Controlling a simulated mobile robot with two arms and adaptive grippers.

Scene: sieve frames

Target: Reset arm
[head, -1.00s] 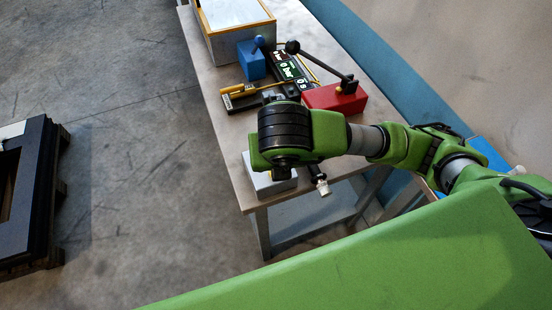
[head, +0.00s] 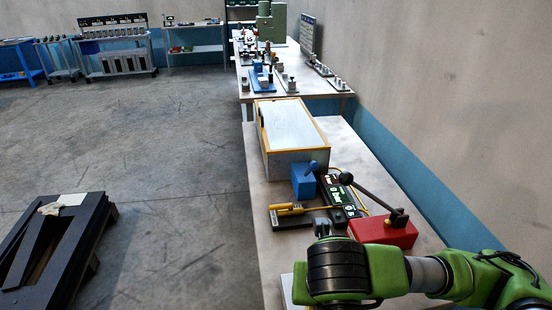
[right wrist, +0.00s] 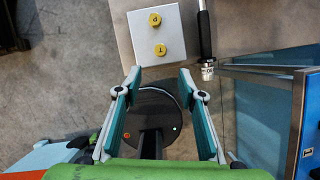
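My right arm (head: 400,275) comes in from the right over the near end of the workbench. Ahead of the fingertips is a white box (right wrist: 143,45) with two yellow round buttons (right wrist: 157,35). My left arm and gripper are in neither view.
On the bench (head: 262,235) are a red block (head: 385,232) with a black lever, a blue block (head: 303,182) and a yellow-edged box (head: 290,128). Another bench with fixtures stands behind. A dark frame (head: 75,225) lies left. Open floor is between.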

